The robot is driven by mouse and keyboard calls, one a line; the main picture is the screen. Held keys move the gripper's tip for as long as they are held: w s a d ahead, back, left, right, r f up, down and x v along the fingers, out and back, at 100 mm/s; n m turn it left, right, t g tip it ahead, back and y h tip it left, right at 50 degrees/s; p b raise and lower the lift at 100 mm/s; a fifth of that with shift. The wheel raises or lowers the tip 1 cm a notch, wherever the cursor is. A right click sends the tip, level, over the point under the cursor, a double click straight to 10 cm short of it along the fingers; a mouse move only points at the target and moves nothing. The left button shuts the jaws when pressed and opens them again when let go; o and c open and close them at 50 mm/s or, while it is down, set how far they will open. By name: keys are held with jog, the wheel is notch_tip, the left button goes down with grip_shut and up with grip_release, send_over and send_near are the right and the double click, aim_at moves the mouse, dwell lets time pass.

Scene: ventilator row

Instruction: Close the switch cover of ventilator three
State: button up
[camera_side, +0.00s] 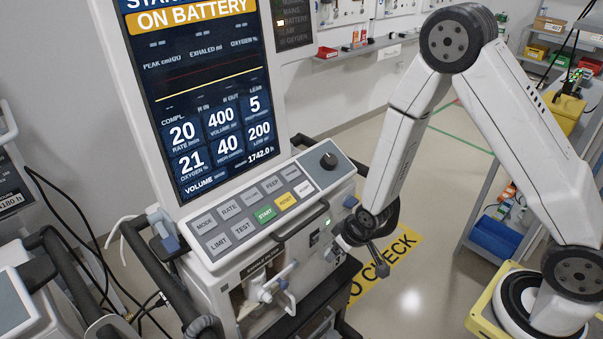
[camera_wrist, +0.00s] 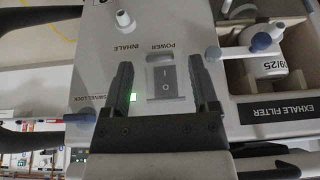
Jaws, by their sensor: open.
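The ventilator (camera_side: 240,235) stands at centre in the side view, its screen reading ON BATTERY. In the wrist view its front panel (camera_wrist: 90,60) appears upside down, with a rocker switch (camera_wrist: 166,80) marked I and O under the word POWER. A grey frame surrounds the switch, and the switch face is exposed. I cannot clearly make out the cover flap. My gripper (camera_wrist: 163,72) is open and empty, one dark finger on each side of the switch. I cannot tell whether the fingers touch the panel. In the side view my gripper is small and dark against the ventilator's right side.
A green light (camera_wrist: 132,96) glows beside the switch. A filter bay (camera_wrist: 262,70) with a white filter and blue-tipped fittings is on the right in the wrist view. An inhale port (camera_wrist: 124,20) sticks out nearby. A dark handle (camera_side: 299,222) juts from the ventilator's front.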

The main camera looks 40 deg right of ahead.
jog(key=shift+x, duration=0.8)
grip_shut()
